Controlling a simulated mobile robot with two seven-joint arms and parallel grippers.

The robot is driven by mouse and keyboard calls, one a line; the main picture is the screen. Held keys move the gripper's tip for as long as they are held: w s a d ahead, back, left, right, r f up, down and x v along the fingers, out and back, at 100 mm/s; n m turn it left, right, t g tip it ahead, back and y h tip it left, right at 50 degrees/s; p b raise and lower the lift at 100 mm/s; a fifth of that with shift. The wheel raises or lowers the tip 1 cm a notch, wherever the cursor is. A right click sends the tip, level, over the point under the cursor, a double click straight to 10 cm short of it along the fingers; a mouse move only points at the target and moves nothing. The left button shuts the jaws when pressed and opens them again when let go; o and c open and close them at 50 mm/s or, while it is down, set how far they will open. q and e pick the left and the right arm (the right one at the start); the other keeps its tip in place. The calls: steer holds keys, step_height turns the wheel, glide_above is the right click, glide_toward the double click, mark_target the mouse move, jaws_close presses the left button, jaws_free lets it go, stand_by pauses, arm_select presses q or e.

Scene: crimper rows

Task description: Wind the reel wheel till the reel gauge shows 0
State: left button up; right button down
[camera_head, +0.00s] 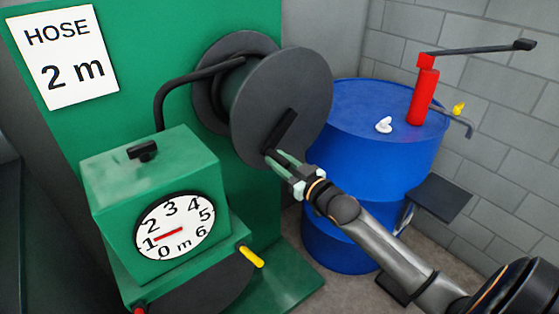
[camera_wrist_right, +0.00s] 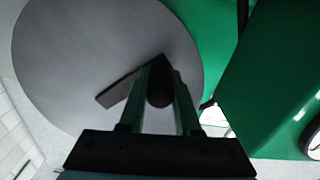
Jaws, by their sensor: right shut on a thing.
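The reel wheel is a dark grey disc (camera_head: 290,95) on the green cabinet, with a black crank bar (camera_head: 281,130) on its face. It fills much of the right wrist view (camera_wrist_right: 80,60). My right gripper (camera_head: 277,160) is at the lower end of the bar, shut on the dark crank handle (camera_wrist_right: 159,85), which sits between its fingers. The reel gauge (camera_head: 185,215) is a white dial on a green box, numbered 0 to 6 m. Its red needle points at about 1. My left gripper is not in view.
A sign (camera_head: 66,58) reads "HOSE 2 m". A black hose (camera_head: 165,90) runs from the reel to the box. A blue drum (camera_head: 365,130) with a red pump (camera_head: 424,95) stands right of the reel. A yellow handle (camera_head: 251,256) sticks out below the gauge.

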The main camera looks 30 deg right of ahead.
steer(key=shift+f, duration=0.1)
steer(key=shift+w+d+f+n, duration=0.1)
steer(key=shift+d+f+n, duration=0.4)
steer(key=shift+n, duration=0.25)
steer(key=shift+d+f+n, duration=0.35)
steer(key=shift+d+n, duration=0.25)
steer(key=shift+n, duration=0.15)
steer(key=d+r+n, duration=0.2)
steer(key=d+n, duration=0.5)
steer(key=n, duration=0.2)
steer(key=w+d+r+n+b, duration=0.1)
steer(key=d+r+n, duration=0.2)
steer(key=d+n, duration=0.5)
steer(key=shift+d+n+b, duration=0.3)
steer(key=shift+n, duration=0.7)
steer(key=shift+w, duration=0.1)
steer(key=c, duration=0.6)
jaws_free()
steer(key=shift+f, duration=0.1)
